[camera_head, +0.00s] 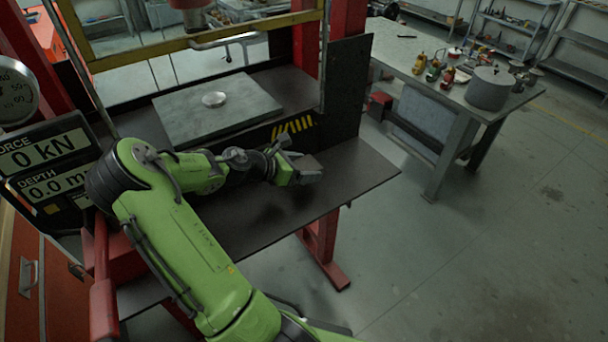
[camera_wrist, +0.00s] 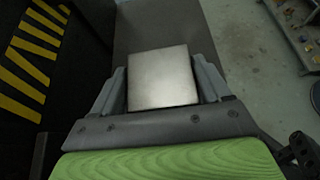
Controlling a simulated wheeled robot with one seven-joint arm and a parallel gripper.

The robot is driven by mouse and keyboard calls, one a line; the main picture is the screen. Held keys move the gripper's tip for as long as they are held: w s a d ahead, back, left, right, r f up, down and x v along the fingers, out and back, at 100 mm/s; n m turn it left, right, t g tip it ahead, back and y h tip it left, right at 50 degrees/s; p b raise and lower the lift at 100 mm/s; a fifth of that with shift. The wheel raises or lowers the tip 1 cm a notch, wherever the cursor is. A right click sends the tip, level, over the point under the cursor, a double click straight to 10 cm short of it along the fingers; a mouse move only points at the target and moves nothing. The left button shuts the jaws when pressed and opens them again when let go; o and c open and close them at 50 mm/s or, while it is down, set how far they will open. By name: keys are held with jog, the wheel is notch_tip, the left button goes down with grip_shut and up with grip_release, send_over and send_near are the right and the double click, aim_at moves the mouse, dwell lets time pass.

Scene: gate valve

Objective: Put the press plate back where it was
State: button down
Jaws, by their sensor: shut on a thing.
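The press plate (camera_wrist: 161,77) is a square, light grey metal plate. In the wrist view it sits between the two fingers of my gripper (camera_wrist: 162,92), which is shut on it. In the head view my gripper (camera_head: 308,170) is above the dark side shelf at the right of the press, and the plate's grey face (camera_head: 309,165) shows at its tip. I cannot tell whether the plate touches the shelf.
The dark shelf (camera_head: 362,178) is bare to the right of my gripper. A dark upright panel (camera_head: 346,85) and yellow-striped edge (camera_head: 292,128) stand beside it. A yellow guard frame (camera_head: 200,40) crosses the press opening. A workbench (camera_head: 415,60) holds bottles and a grey cylinder (camera_head: 489,89).

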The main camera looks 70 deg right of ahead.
aim_at(303, 190)
jog(key=shift+d+f, duration=0.2)
jog(key=shift+f, duration=0.3)
jog(key=shift+d+f, duration=0.2)
jog(key=shift+f, duration=0.25)
jog(key=f, duration=0.1)
jog(key=a+f+b, duration=0.1)
jog(key=f, duration=0.1)
jog(key=shift+s+f, duration=0.1)
jog(key=shift+f, duration=0.2)
jog(key=shift+d+f, duration=0.2)
jog(key=shift+f, duration=0.05)
jog(key=shift+r, duration=0.1)
jog(key=shift+a, duration=0.1)
grip_release()
jog(key=shift+f, duration=0.25)
jog(key=shift+w+a+r, duration=0.1)
jog(key=shift+w+r, duration=0.1)
jog(key=shift+r, duration=0.05)
jog(key=p+v, duration=0.1)
jog(key=v, duration=1)
jog(key=shift+w+a+r, duration=0.2)
jog(key=shift+a, duration=0.1)
